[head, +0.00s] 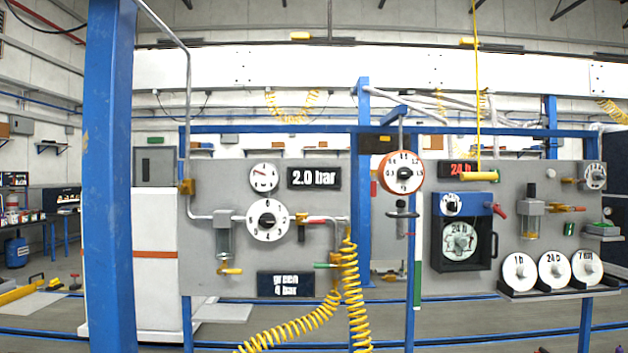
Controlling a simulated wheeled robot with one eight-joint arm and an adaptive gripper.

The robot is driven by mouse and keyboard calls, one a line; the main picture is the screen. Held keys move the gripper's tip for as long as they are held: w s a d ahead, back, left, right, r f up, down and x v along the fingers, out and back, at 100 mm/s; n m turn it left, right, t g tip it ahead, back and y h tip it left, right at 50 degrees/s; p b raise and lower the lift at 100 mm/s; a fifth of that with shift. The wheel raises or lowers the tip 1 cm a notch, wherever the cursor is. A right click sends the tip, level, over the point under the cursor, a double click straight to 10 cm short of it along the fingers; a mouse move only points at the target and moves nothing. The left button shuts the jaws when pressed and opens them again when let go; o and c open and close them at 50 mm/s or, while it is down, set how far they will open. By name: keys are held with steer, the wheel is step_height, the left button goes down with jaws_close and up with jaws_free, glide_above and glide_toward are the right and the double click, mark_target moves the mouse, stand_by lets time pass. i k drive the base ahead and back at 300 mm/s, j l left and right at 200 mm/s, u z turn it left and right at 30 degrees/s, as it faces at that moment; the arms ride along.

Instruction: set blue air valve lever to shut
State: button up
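No clearly blue valve lever can be made out in the head view. The left grey panel (200,255) carries pipework with a red lever (317,221), a small green lever (325,265) and a yellow lever (232,270). On the right panel, a blue box (480,204) has a red lever (497,208) at its right side. An orange handle (567,208) shows further right. The levers are too small to tell their settings well. My gripper is not in view.
A blue post (108,180) stands close at the left. Yellow coiled hoses (352,290) hang from the left panel. A round orange-rimmed gauge (403,172) hangs between the panels. Dial discs (519,272) stand on a shelf at right.

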mark_target(181, 171)
steer(key=i+j+u, duration=0.2)
steer(key=u, duration=0.3)
steer(key=i+j+u, duration=0.2)
steer(key=u, duration=0.3)
